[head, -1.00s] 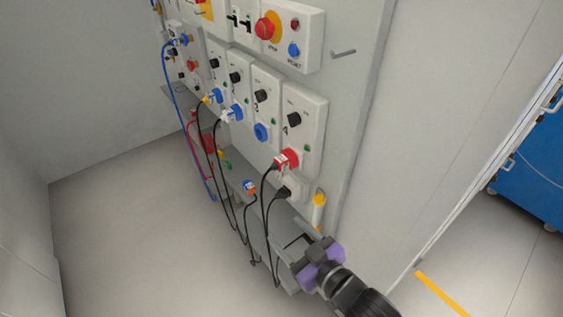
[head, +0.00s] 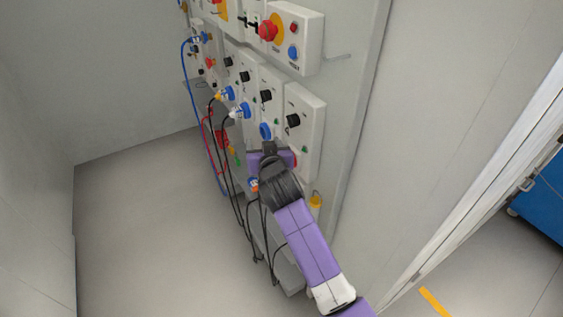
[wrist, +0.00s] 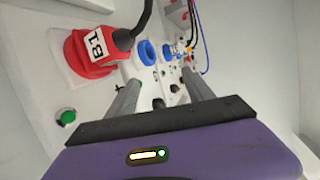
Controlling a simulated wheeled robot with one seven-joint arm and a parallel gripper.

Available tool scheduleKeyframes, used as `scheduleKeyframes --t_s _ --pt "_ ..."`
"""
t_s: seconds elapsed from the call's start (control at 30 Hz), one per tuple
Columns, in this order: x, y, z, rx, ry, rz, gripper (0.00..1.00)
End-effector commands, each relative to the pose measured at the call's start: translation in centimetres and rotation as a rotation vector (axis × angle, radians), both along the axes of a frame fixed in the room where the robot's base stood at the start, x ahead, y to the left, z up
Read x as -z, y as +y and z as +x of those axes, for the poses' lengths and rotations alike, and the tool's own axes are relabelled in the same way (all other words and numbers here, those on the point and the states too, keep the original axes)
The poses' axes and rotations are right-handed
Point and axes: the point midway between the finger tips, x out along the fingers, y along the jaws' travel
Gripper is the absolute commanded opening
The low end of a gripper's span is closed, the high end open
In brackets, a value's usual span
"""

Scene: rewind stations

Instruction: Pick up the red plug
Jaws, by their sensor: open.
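The red plug (wrist: 88,52) shows large at the upper left of the wrist view. It has a white label with dark characters and a black cable, and it sits at a white panel. My gripper (wrist: 160,76) is open, with nothing between its two grey fingers. The plug lies to the left of the left finger, outside the gap. In the head view my gripper (head: 268,150) is in front of the lower panels and hides most of the plug. Only a little red shows beside it, and I cannot tell there whether they touch.
A blue socket (wrist: 146,52) is beyond the plug in the wrist view. A green button (wrist: 67,117) is below the plug. In the head view, blue plugs (head: 240,110) with black cables and a red stop button (head: 267,30) are on the wall. Open floor lies left.

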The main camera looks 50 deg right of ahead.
Motion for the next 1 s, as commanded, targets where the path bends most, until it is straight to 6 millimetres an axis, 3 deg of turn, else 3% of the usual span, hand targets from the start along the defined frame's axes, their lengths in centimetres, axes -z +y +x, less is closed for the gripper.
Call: scheduleKeyframes --t_s 0.2,0.33,0.53,0.7,0.83,1.0 --pt "-3.0 -3.1 4.0 0.194 0.025 0.183 0.61" --pt "-4.1 -4.1 5.1 0.327 0.060 0.322 0.61" --pt "-2.0 -3.7 2.6 0.656 0.199 0.596 0.61" --pt "-2.2 -1.3 -0.1 0.930 0.299 0.773 0.61" --pt "-2.9 0.5 -1.7 1.073 0.348 0.844 0.61" --pt "-2.8 1.1 -2.5 1.138 0.371 0.870 0.61"
